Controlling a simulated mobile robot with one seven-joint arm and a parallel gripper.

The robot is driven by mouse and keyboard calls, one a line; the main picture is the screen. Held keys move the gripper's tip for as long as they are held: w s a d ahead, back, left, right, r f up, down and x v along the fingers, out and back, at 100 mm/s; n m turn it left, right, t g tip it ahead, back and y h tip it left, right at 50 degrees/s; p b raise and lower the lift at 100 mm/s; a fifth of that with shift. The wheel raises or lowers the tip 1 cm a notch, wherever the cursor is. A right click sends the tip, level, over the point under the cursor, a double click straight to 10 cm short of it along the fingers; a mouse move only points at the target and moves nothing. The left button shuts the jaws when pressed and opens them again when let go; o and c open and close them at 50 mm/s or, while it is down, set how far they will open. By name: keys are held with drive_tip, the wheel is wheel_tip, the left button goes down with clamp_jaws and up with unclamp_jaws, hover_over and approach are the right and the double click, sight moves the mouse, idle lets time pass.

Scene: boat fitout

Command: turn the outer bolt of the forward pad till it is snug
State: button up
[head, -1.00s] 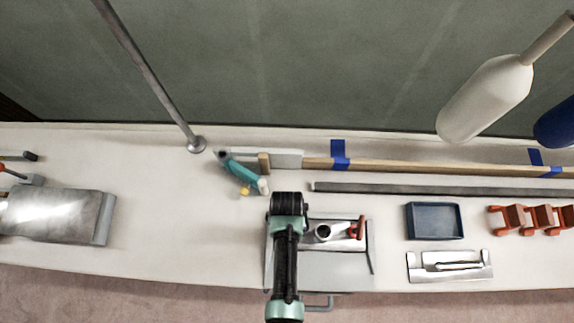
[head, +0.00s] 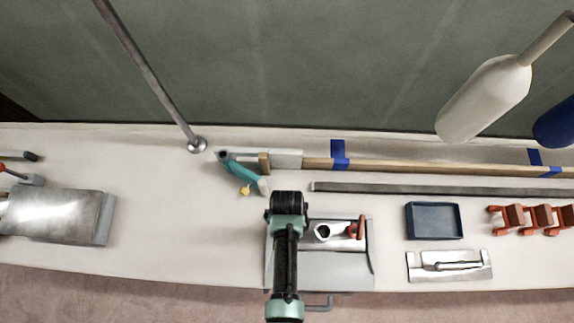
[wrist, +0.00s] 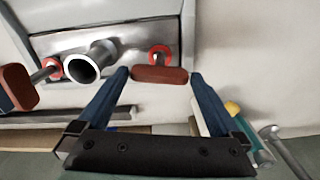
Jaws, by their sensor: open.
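In the wrist view the pad (wrist: 125,40) carries two bolts with red-brown bar handles, one each side of the tube (wrist: 90,62). My gripper (wrist: 160,73) is open, its blue fingertips either side of one bolt's handle (wrist: 158,76), which lies crosswise between them with small gaps. The other bolt's handle (wrist: 17,86) is at the left; it also shows in the head view (head: 360,228). My arm hides the first bolt in the head view. I cannot tell which is outer.
A grey bar (head: 400,188) runs along the back. A blue tray (head: 434,221), a metal plate with a handle (head: 450,267) and orange clamps (head: 530,219) lie right.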

wheel_tip(320, 180, up, 13)
idle(0.5)
idle(0.5)
